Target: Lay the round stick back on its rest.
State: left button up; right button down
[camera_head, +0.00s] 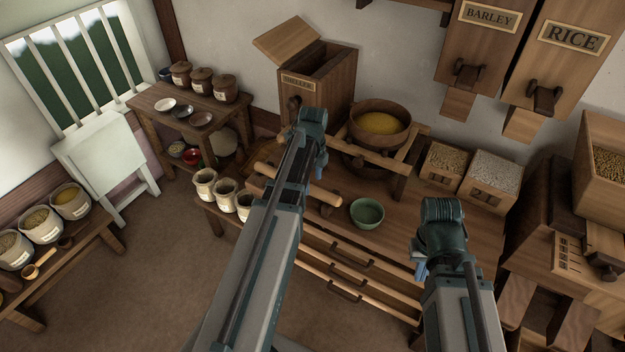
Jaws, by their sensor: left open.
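A pale round stick (325,196) lies slanted over the bench. It passes behind my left arm, which hides its middle, and one end shows left of the arm (265,169). I cannot tell clearly which part is its rest. My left gripper (318,170) points down over the bench, just above and behind the stick's right part, apart from it in the picture. Its fingers are mostly hidden by the wrist, and no held thing shows. My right gripper (420,270) points down at the bench's front edge, its fingers largely hidden.
A green bowl (367,213) stands on the bench between my arms. Behind it is a quern (380,125) in a wooden frame. An open wooden bin (325,85) stands at the back, two grain boxes (490,178) at right, and cream pots (205,184) at left.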

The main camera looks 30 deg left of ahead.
pick_arm(q)
notch_tip(320, 180, up, 12)
jog(key=p, duration=1)
jog(key=shift+f, duration=0.25)
jog(key=shift+f, duration=0.1)
jog(key=s+d+n, duration=0.7)
jog(key=s+d, duration=0.1)
jog(key=d, duration=0.4)
jog(key=s+d+n+y, duration=0.1)
jog(key=s+d+n, duration=0.7)
jog(key=d, duration=0.4)
jog(key=shift+d, duration=0.2)
